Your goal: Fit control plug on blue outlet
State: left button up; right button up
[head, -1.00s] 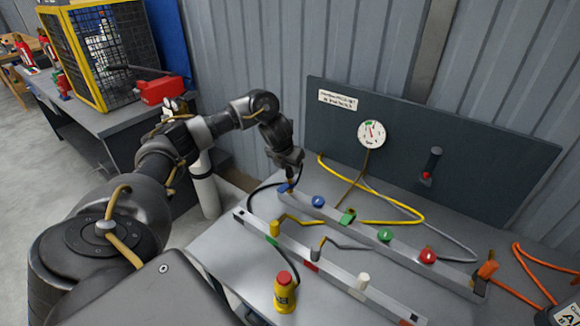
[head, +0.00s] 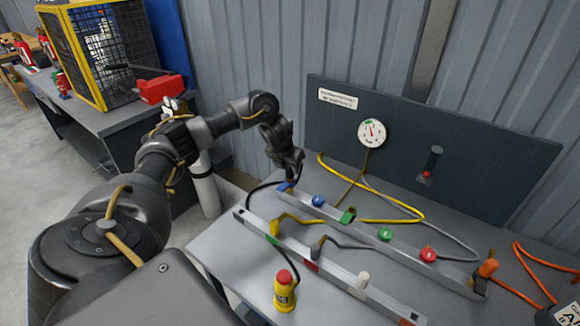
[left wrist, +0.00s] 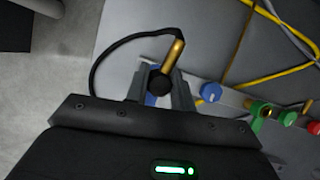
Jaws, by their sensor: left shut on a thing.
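My left gripper (head: 288,174) is low over the left end of the rear rail, at the blue outlet (head: 284,187). It is shut on the control plug, a brass-coloured stem with a black round end (left wrist: 161,80) and a black hose. In the left wrist view the plug is between the fingers (left wrist: 160,92), with a blue patch of the outlet (left wrist: 150,99) just beyond it. The fingers hide the plug's lower end, so I cannot tell if it is seated. A blue knob (head: 317,201) sits just right of the outlet. My right gripper is not in view.
The rear rail (head: 450,268) also carries a green knob (head: 385,234) and a red knob (head: 428,255). The front rail (head: 335,277) holds yellow, grey and white plugs. A gauge panel (head: 470,185) rises behind.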

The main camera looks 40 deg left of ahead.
pick_arm(q)
jog(key=shift+f+b, duration=0.35)
jog(key=shift+f, duration=0.25)
jog(key=shift+s, duration=0.1)
jog(key=o, duration=1.1)
jog(key=shift+r, duration=0.1)
jog(key=shift+r, duration=0.25)
jog(key=shift+p+v, duration=1.85)
jog(key=shift+v, duration=3.25)
